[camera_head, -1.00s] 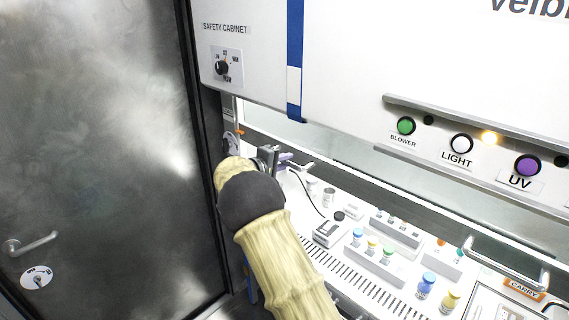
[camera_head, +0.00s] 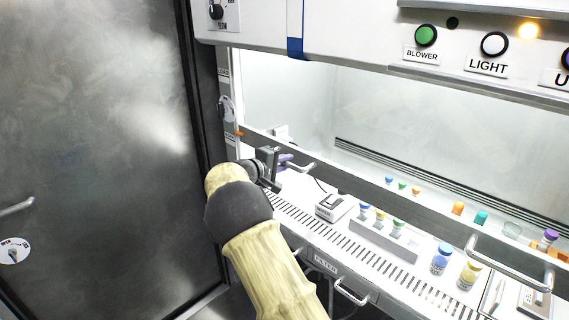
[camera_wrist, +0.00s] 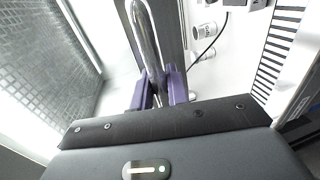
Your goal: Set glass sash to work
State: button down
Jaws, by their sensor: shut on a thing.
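The glass sash (camera_head: 385,125) of the safety cabinet is a clear pane with a grey bottom bar (camera_head: 400,204). The bar stands above the work surface, with an open gap below it. It carries a left metal handle (camera_head: 305,166) and a right metal handle (camera_head: 510,272). My gripper (camera_head: 286,161) is shut on the left handle. In the wrist view its purple fingertips (camera_wrist: 160,90) close around the metal handle (camera_wrist: 146,35). An orange pointer (camera_head: 240,133) sits at the bar's left end, beside small labels (camera_head: 230,139) too small to read.
Inside are a small grey device (camera_head: 334,207), a vial rack (camera_head: 384,240) and loose vials (camera_head: 441,258). A front grille (camera_head: 345,243) and a FILTER drawer (camera_head: 327,267) lie below. A dark metal door (camera_head: 95,140) stands close on the left.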

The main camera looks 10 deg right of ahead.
jog(key=shift+f+b, duration=1.45)
jog(key=shift+f, duration=0.65)
jog(key=c, duration=1.4)
grip_release()
jog(key=shift+r, duration=0.1)
jog(key=b+v, duration=0.2)
jog(key=v, duration=1.5)
jog(key=shift+a, duration=0.25)
jog(key=shift+s, duration=0.1)
